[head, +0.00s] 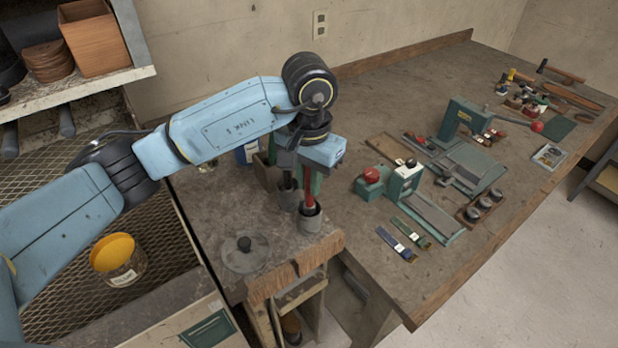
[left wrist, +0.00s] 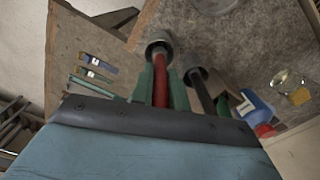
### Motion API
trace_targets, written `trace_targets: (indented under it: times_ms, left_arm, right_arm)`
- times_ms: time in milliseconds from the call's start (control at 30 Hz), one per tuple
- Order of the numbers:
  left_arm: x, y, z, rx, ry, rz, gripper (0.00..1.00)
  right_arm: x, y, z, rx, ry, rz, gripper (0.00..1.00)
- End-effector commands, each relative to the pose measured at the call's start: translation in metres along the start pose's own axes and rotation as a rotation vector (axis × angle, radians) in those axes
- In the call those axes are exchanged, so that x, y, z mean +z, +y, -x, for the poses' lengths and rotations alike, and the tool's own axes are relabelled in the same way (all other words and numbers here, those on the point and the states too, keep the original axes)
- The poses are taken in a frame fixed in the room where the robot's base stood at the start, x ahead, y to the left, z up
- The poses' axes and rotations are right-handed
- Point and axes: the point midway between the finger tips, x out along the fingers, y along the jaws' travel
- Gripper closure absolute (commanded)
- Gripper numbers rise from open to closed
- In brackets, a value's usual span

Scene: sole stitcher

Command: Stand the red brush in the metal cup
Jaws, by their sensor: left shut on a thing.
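The red brush (head: 308,190) is upright in my left gripper (head: 309,176), with its dark lower end at the mouth of the metal cup (head: 311,221). In the left wrist view the green fingers (left wrist: 161,82) are shut on either side of the red handle (left wrist: 161,92), and the brush runs into the opening of the cup (left wrist: 158,46). How deep its lower end sits is hidden. The cup stands upright near the bench's front edge. My right gripper is not in view.
A second cup (head: 288,199) with a dark-handled brush (left wrist: 205,97) stands close beside the metal cup. A round lid with a knob (head: 245,258) lies in front to the left. A blue bottle (left wrist: 256,110) is nearby. Green machines (head: 402,180) stand to the right.

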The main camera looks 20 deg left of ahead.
Motion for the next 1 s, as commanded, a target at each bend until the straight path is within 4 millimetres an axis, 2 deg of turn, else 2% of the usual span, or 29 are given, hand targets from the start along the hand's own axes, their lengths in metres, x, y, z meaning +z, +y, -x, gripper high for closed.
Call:
trace_targets:
  times_ms: [167,200,367,633,733,867,1000]
  left_arm:
    - [0.000,0.000,0.000,0.000,0.000,0.000,1.00]
    - [0.000,0.000,0.000,0.000,0.000,0.000,0.79]
    - [0.000,0.000,0.000,0.000,0.000,0.000,0.59]
    - [0.000,0.000,0.001,0.000,0.000,0.000,0.59]
    - [-0.001,0.000,0.007,-0.001,0.002,0.000,0.59]
    - [-0.001,-0.001,0.026,-0.002,0.006,-0.001,0.59]
    - [-0.001,-0.001,0.059,-0.002,0.007,-0.001,0.59]
  right_arm:
    - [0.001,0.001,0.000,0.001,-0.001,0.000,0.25]
    - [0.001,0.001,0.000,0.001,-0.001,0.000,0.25]
    - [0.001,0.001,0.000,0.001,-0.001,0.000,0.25]
    - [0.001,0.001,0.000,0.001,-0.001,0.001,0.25]
    - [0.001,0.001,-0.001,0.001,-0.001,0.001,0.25]
    - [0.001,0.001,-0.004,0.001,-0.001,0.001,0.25]
    - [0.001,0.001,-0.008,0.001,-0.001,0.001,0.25]
